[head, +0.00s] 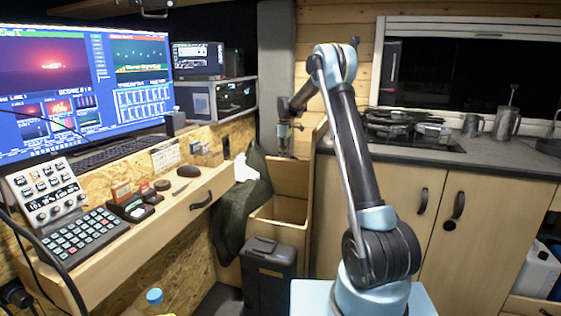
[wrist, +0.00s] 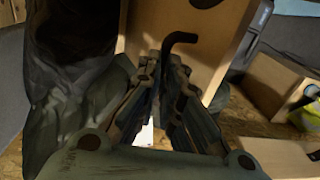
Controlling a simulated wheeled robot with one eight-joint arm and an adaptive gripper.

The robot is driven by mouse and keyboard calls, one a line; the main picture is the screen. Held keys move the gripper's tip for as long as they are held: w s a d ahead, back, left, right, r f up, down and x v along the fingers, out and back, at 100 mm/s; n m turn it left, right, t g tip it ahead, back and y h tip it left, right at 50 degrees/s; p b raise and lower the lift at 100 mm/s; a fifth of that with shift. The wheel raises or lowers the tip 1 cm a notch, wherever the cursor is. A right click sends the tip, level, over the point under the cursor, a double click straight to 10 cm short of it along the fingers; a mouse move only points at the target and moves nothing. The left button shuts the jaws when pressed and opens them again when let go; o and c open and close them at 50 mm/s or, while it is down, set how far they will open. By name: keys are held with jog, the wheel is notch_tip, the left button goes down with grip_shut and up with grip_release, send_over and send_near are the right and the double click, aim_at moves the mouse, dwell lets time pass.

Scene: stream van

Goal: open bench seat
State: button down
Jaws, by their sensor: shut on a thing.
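The bench seat is a pale wooden box in the middle of the head view, with its front wall (head: 277,231) low and its hollow inside showing. A wooden panel, apparently its lid (head: 289,176), stands raised and roughly upright at the back. My gripper (head: 284,137) is at the top of this panel. In the wrist view the lid (wrist: 205,75) fills the upper middle, with a black bent handle (wrist: 180,39) on it. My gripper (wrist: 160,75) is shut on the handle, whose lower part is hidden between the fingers.
A dark jacket (head: 238,213) hangs at the left of the bench. A black case (head: 269,272) stands in front of it. The desk (head: 190,200) with screens is at left; the cabinet (head: 480,215) with stove is at right.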

jog(key=w+d+g, duration=0.2)
jog(key=w+d, duration=0.1)
jog(key=w, duration=0.5)
jog(key=shift+w+f+g+y, duration=0.25)
jog(key=shift+f+g+y, duration=0.05)
jog(key=shift+f+y, duration=0.1)
jog(key=c, duration=1.7)
grip_release()
jog(key=shift+w+f, duration=0.15)
jog(key=shift+f, duration=0.1)
jog(key=shift+w+f, duration=0.75)
jog(key=shift+f, duration=0.3)
jog(key=shift+s+a+r, duration=0.15)
jog(key=shift+s+r, duration=0.2)
jog(key=shift+r, duration=0.2)
jog(key=shift+s+a+r, duration=0.15)
jog(key=shift+s+r, duration=0.2)
jog(key=shift+r, duration=0.15)
jog(key=shift+w+v, duration=0.1)
jog(key=shift+v, duration=2.85)
jog(key=shift+w+v, duration=0.15)
jog(key=shift+v, duration=2.75)
